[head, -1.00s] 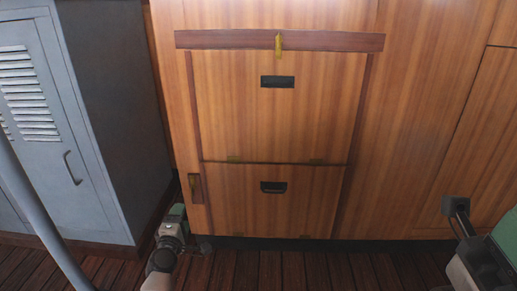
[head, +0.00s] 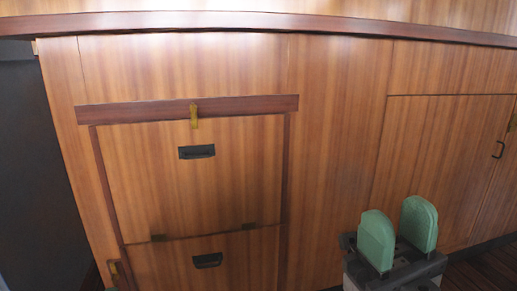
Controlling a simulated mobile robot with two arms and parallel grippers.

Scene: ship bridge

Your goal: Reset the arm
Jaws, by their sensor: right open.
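My right gripper (head: 398,226) is at the lower right of the head view. Its two green pads stand upright with a clear gap between them, so it is open, and nothing is between them. It is in front of the wooden cabinet front (head: 335,150), to the right of the drawers; I cannot tell how far from the wood. My left gripper does not show clearly in the head view.
An upper panel (head: 240,185) with a black recessed handle and a brass latch is above a lower panel (head: 165,265). A cupboard door (head: 440,150) is at the right. A dark locker side (head: 30,150) is at the left. A wooden ledge (head: 340,24) runs across the top.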

